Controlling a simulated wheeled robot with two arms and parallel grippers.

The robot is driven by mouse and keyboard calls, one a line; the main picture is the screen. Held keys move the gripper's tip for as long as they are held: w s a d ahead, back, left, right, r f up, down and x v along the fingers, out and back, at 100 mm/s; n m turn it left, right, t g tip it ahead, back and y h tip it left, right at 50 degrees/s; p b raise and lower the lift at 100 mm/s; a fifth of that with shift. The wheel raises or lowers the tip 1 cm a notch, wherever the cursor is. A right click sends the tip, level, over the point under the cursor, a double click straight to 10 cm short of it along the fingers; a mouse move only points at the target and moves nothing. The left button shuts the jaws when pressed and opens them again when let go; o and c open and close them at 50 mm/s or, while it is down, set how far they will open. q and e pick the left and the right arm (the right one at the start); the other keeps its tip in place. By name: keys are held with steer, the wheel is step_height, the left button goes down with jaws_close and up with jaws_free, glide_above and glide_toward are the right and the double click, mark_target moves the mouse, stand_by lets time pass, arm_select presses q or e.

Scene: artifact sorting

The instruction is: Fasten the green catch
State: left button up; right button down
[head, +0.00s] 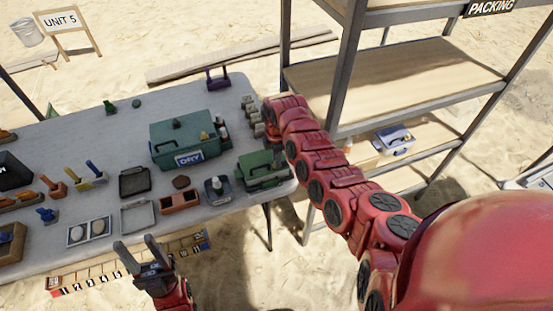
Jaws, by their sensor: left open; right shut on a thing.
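A small green box (257,168) stands at the right end of the grey table, with a dark part along its front. A separate green catch is too small to make out on it. My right arm reaches over from the right, and my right gripper (276,153) is down at the box's right side. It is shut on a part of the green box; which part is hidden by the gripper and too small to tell. My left gripper (137,246) is open and empty, fingers up, in front of the table's near edge.
A larger green case marked DRY (165,137) stands left of the small box. Trays (134,181), a reddish-brown two-part holder (180,201) and a grey container (218,190) lie close by. A metal shelf (390,80) stands behind right. A numbered scale strip (100,275) lies below the table edge.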

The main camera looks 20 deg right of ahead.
steer(key=shift+d, duration=0.1)
stand_by(0.7)
steer(key=shift+d, duration=1.25)
steer(key=c, duration=0.7)
jaws_free()
steer(key=shift+r, duration=0.1)
steer(key=shift+r+b, duration=1.3)
steer(key=shift+r, duration=7.3)
